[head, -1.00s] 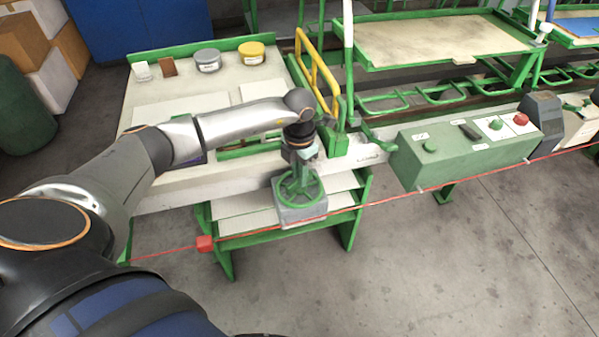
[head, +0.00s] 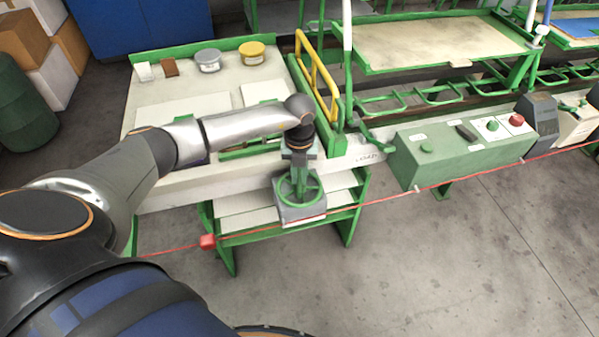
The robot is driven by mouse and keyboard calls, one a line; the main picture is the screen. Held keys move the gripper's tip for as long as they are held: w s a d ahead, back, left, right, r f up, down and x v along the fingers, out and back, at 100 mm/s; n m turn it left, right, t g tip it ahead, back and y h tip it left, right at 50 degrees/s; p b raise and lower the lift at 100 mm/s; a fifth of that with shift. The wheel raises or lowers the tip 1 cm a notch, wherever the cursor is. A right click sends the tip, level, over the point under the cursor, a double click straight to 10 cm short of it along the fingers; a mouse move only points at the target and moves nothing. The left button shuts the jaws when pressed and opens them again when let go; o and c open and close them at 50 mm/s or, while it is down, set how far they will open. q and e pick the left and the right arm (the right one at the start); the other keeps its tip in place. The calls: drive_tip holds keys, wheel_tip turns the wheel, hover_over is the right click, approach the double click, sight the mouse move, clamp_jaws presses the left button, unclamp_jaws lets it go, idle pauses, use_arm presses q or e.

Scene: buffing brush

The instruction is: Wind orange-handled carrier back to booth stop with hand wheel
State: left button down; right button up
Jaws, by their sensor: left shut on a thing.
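The green hand wheel (head: 313,190) sits on a grey box at the front edge of the bench. My left gripper (head: 299,168) comes down from above onto the far side of the wheel and is shut on it. Its fingers are small and partly hidden by the wrist. A carrier with a pale tray (head: 440,42) and a white upright handle (head: 347,25) stands on the green rail at the right. Another carrier with a blue upright handle (head: 548,14) is at the far right. I cannot make out an orange handle. My right gripper is not in view.
A yellow guard rail (head: 318,75) stands beside the wheel's bench (head: 165,190). A green control box (head: 455,155) with buttons is right of the wheel. A red cord (head: 380,198) with a red tag (head: 207,241) runs across in front. The floor at lower right is clear.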

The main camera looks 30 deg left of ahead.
sight(299, 179)
use_arm(q)
drive_tip(key=shift+r+n, duration=0.1)
drive_tip(key=shift+n, duration=0.5)
drive_tip(key=c, duration=0.9)
unclamp_jaws()
wheel_tip(299, 179, up, 12)
drive_tip(key=shift+r, duration=0.25)
